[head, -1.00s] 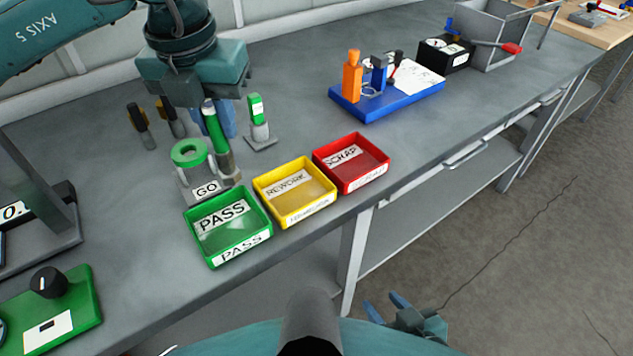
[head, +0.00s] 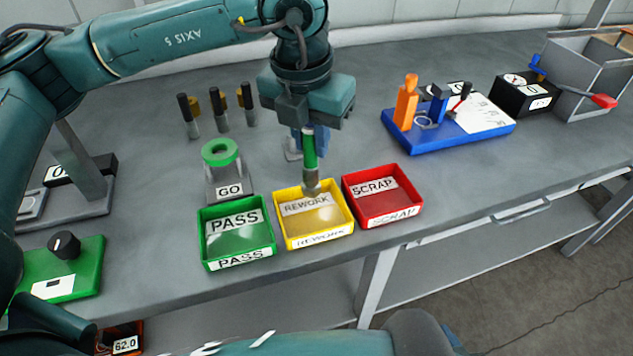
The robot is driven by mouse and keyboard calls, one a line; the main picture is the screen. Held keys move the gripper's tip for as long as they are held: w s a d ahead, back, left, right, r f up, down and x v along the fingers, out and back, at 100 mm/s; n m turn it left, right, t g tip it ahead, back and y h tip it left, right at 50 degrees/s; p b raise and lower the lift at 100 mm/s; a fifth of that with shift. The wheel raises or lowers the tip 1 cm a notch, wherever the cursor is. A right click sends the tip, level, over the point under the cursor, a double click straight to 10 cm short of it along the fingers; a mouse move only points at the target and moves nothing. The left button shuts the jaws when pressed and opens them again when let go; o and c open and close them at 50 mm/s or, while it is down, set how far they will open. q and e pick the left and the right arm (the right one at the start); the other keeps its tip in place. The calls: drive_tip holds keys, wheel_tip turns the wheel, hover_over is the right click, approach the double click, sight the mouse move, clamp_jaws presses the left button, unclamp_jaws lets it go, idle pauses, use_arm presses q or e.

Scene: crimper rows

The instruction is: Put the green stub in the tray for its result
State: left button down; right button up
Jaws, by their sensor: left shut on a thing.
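The green stub (head: 310,153) has a green body and a grey metal lower end. My left gripper (head: 306,135) is shut on its upper part and holds it nearly upright. Its lower end shows in front of the back part of the yellow REWORK tray (head: 289,234); I cannot tell its exact height above the tray. The green PASS tray (head: 206,245) is to the left and the red SCRAP tray (head: 400,182) to the right. All three trays look empty.
A GO gauge (head: 228,182) with a green ring stands behind the PASS tray. Several dark-handled tools (head: 218,113) stand behind it. A blue fixture (head: 440,137) with an orange piece is at right. A green box (head: 62,268) with a black knob is at left.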

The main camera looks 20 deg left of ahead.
sight(307, 129)
use_arm(q)
wheel_tip(307, 129, down, 6)
drive_tip(key=shift+f+p, duration=0.1)
drive_tip(key=shift+p, duration=0.2)
drive_tip(key=shift+f, duration=0.15)
drive_tip(key=shift+f+b, duration=0.3)
drive_tip(key=shift+b, duration=0.15)
drive_tip(key=c, duration=1.3)
unclamp_jaws()
drive_tip(key=shift+r, duration=0.15)
drive_tip(key=shift+r+p, duration=0.25)
drive_tip(key=shift+p, duration=0.2)
drive_tip(key=r, duration=0.3)
drive_tip(key=s+r, duration=0.1)
drive_tip(key=r, duration=0.7)
drive_tip(key=shift+s+a+b, duration=0.15)
drive_tip(key=shift+s+b, duration=0.15)
drive_tip(key=shift+b, duration=0.1)
drive_tip(key=shift+s+r, duration=0.1)
drive_tip(key=shift+r, duration=0.3)
